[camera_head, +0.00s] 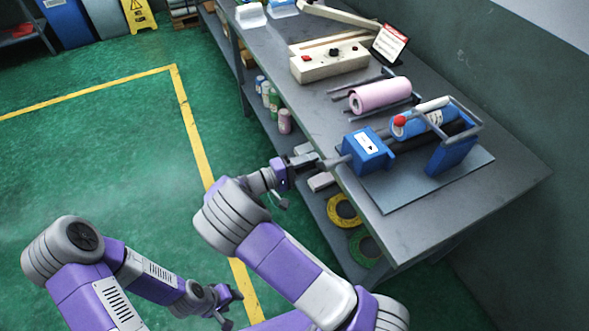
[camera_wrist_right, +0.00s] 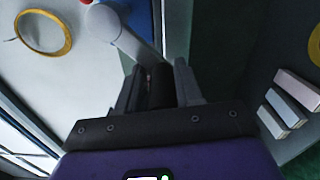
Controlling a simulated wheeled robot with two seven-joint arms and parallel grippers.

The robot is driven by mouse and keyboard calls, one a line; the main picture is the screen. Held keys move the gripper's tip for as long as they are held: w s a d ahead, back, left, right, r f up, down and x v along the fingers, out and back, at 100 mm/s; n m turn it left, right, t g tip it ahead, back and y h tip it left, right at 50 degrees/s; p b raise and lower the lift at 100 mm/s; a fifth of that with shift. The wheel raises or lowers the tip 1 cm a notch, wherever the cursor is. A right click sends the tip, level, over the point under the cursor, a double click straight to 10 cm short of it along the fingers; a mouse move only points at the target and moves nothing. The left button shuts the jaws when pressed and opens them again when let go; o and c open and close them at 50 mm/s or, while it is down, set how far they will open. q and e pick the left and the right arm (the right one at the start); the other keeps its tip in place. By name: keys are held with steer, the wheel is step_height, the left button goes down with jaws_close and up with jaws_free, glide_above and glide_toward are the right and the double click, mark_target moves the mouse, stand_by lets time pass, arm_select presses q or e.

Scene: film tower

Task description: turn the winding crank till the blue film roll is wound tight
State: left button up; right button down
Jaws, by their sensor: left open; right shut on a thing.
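The winder stands on a grey plate at the bench's front end, with a blue housing (camera_head: 362,158) and a blue end bracket (camera_head: 450,156). The blue film roll (camera_head: 408,129), with a white part, lies across it above a dark roller; I cannot tell how tight it is. A red knob (camera_head: 399,121) is at its near end. The grey winding crank (camera_head: 337,161) juts from the housing's left side. My right gripper (camera_head: 313,164) is shut on its dark handle, which shows between the fingers in the right wrist view (camera_wrist_right: 160,86). My left gripper (camera_head: 228,304) is open and empty, low over the floor.
A pink roll (camera_head: 384,96) lies on a rack behind the winder. A cream control box (camera_head: 328,62) and a small sign (camera_head: 389,43) are further back. The shelf below holds cans and yellow and green tape rings (camera_head: 343,211).

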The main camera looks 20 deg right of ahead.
steer(key=shift+w+r+m, duration=0.25)
steer(key=shift+r+m, duration=0.1)
steer(key=shift+m, duration=0.75)
steer(key=c, duration=0.9)
jaws_free()
steer(key=shift+r, duration=0.15)
steer(key=a, duration=0.5)
steer(key=a+p, duration=0.1)
steer(key=a, duration=0.1)
steer(key=shift+s+a, duration=0.3)
steer(key=shift+s, duration=0.1)
